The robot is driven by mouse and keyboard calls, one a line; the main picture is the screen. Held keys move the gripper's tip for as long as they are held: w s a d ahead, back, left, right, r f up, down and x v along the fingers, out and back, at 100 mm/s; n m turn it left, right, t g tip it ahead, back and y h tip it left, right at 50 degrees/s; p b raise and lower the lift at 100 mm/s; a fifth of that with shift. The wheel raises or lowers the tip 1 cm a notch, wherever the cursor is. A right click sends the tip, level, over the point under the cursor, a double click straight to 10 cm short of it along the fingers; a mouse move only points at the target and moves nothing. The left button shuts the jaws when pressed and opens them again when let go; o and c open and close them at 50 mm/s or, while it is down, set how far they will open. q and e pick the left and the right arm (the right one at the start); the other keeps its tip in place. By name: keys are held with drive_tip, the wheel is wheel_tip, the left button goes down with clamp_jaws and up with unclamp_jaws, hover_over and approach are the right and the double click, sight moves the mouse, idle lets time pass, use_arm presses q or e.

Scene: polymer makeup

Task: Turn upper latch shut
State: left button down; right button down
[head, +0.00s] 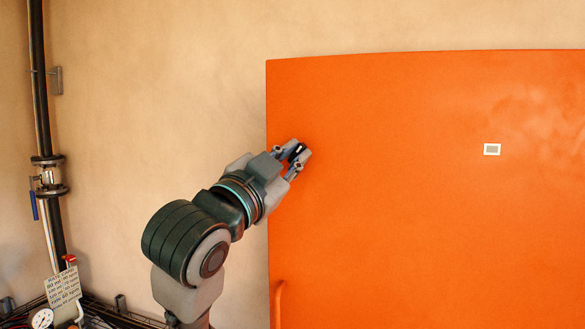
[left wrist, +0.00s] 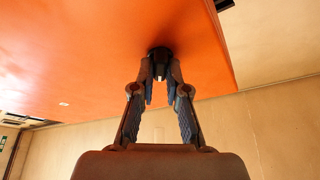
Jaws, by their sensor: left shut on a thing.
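The upper latch (left wrist: 158,54) is a small dark knob on the orange door (head: 420,200), near the door's upper left part in the head view. My left gripper (head: 299,152) is at the door's left side and its fingers are shut on the latch. In the left wrist view the fingertips of the left gripper (left wrist: 160,72) close around the latch from both sides. In the head view the fingers hide most of the latch. My right gripper is in neither view.
An orange handle (head: 279,303) is low on the door's left edge. A small white-framed plate (head: 492,149) is on the door's right part. A dark vertical pipe with a valve (head: 49,176) runs along the wall at left. A gauge (head: 42,318) and sign (head: 63,288) are at lower left.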

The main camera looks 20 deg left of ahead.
use_arm(q)
drive_tip(key=shift+w+d+f+n+t+y+b, duration=0.1)
drive_tip(key=shift+n+t+y+b, duration=0.15)
drive_tip(key=shift+n+y+b, duration=1)
drive_tip(key=shift+s+f+n+t+y+p, duration=0.1)
drive_tip(key=shift+n+t+y, duration=0.3)
drive_tip(key=shift+n, duration=1.8)
drive_tip(key=shift+w+d+f+n+t+y+b, duration=0.15)
drive_tip(key=shift+n+y+b, duration=0.65)
drive_tip(key=shift+n, duration=0.95)
drive_tip(key=shift+a, duration=0.1)
drive_tip(key=c, duration=1.2)
unclamp_jaws()
drive_tip(key=shift+r, duration=0.1)
drive_tip(key=shift+w, duration=0.2)
drive_tip(key=v, duration=1.2)
drive_tip(key=shift+d, duration=0.2)
